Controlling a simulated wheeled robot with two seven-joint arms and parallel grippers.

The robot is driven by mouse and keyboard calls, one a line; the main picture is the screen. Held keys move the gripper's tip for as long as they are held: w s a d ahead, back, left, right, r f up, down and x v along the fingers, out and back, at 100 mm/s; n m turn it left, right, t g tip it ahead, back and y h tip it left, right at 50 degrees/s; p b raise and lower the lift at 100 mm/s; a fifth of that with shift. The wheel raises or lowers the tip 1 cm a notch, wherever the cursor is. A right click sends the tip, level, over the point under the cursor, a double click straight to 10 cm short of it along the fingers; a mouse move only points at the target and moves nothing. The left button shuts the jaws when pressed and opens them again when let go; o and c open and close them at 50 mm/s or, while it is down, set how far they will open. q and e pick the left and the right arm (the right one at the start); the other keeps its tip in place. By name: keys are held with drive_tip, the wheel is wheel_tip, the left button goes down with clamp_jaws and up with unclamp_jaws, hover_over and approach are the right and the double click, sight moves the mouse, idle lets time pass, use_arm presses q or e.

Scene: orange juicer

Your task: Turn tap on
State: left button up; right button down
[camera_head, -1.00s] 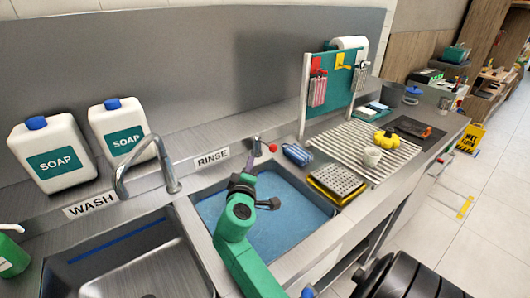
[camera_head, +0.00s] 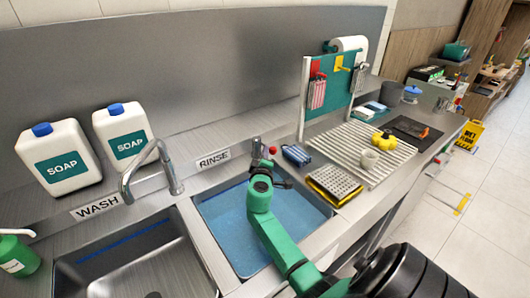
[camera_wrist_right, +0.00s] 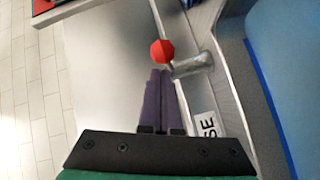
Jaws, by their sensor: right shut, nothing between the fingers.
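The rinse tap (camera_head: 256,148) stands behind the blue-bottomed rinse basin (camera_head: 225,225), beside the RINSE label. Its round red knob (camera_head: 272,150) shows just above my right gripper (camera_head: 266,164). In the right wrist view, the red knob (camera_wrist_right: 163,51) sits at the end of a short metal stem (camera_wrist_right: 192,66). There the fingers of my right gripper (camera_wrist_right: 160,72) are shut and empty, with their tips close below the knob. I cannot tell whether they touch it. My right arm hides part of the basin. My left gripper is not in view.
A curved wash faucet (camera_head: 150,160) and two soap jugs (camera_head: 62,158) stand on the left. A blue item (camera_head: 296,154), a grater-like tray (camera_head: 335,183) and a drying rack (camera_head: 350,150) lie to the right of the basin. A backsplash rises behind.

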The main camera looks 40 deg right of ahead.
drive_tip(key=shift+s+d+n+t+y, duration=0.15)
drive_tip(key=shift+d+n+t+y, duration=0.15)
drive_tip(key=shift+d+n, duration=0.1)
